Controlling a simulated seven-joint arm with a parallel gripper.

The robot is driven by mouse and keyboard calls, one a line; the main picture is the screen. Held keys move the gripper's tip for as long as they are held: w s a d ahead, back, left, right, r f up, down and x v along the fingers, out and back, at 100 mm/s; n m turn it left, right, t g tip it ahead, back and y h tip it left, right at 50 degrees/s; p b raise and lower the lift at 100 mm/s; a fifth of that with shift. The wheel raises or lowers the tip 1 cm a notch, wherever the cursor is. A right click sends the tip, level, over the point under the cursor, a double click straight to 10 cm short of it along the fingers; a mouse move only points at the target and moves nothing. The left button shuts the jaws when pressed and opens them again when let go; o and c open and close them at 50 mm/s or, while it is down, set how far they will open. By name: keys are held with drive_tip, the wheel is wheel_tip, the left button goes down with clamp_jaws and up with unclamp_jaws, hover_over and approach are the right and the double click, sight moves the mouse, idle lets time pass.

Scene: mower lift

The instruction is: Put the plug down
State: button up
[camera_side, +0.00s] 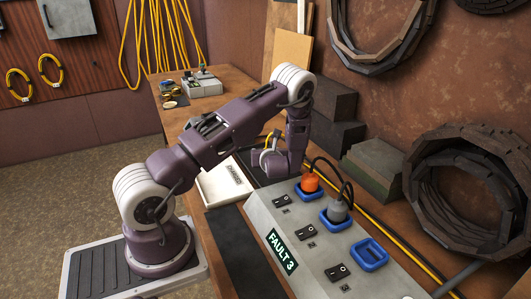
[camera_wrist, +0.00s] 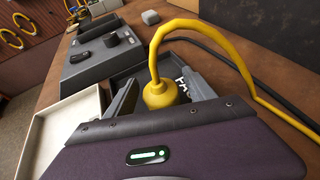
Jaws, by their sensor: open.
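The yellow plug (camera_wrist: 161,94) is in the wrist view with its yellow cable arching up from its top. It sits between the two fingers of my gripper (camera_wrist: 160,97), which are apart on either side of it. I cannot tell whether either finger touches it, and its lower end is hidden. In the side view my gripper (camera_side: 270,162) is low over the bench, at the far end of the grey socket panel (camera_side: 300,240). A little yellow cable shows beside it there. A pale tray (camera_side: 222,184) lies just left of my gripper; it also shows in the wrist view (camera_wrist: 45,150).
The panel, marked FAULT 3, holds an orange plug (camera_side: 309,182) and a grey plug (camera_side: 338,211) with black cables. A blue socket (camera_side: 370,254) is empty. Dark blocks (camera_side: 335,105) stand along the wall. A grey device (camera_wrist: 103,52) stands beyond the tray.

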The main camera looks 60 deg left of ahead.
drive_tip(key=v, duration=1)
drive_tip(key=shift+s+d+r, duration=0.2)
drive_tip(key=shift+d+r, duration=0.05)
drive_tip(key=shift+r, duration=0.1)
drive_tip(key=s+d+r+n+g+h, duration=0.2)
drive_tip(key=s+d+r+n+g, duration=0.35)
drive_tip(key=s+r+n, duration=0.65)
drive_tip(key=s+d+r+n+t+h, duration=0.2)
drive_tip(key=d+n+h, duration=0.1)
drive_tip(key=d, duration=0.4)
drive_tip(key=s+d+r+n+t+h, duration=0.2)
drive_tip(key=s+d+r+n+h, duration=0.1)
drive_tip(key=d, duration=0.5)
drive_tip(key=s+d+r+n+t+h, duration=0.2)
drive_tip(key=s+d+r+n+h, duration=0.1)
drive_tip(key=d, duration=0.5)
drive_tip(key=shift+n+t+h, duration=0.35)
drive_tip(key=shift+n+h, duration=0.05)
drive_tip(key=shift+h, duration=0.5)
drive_tip(key=shift+d+r, duration=0.1)
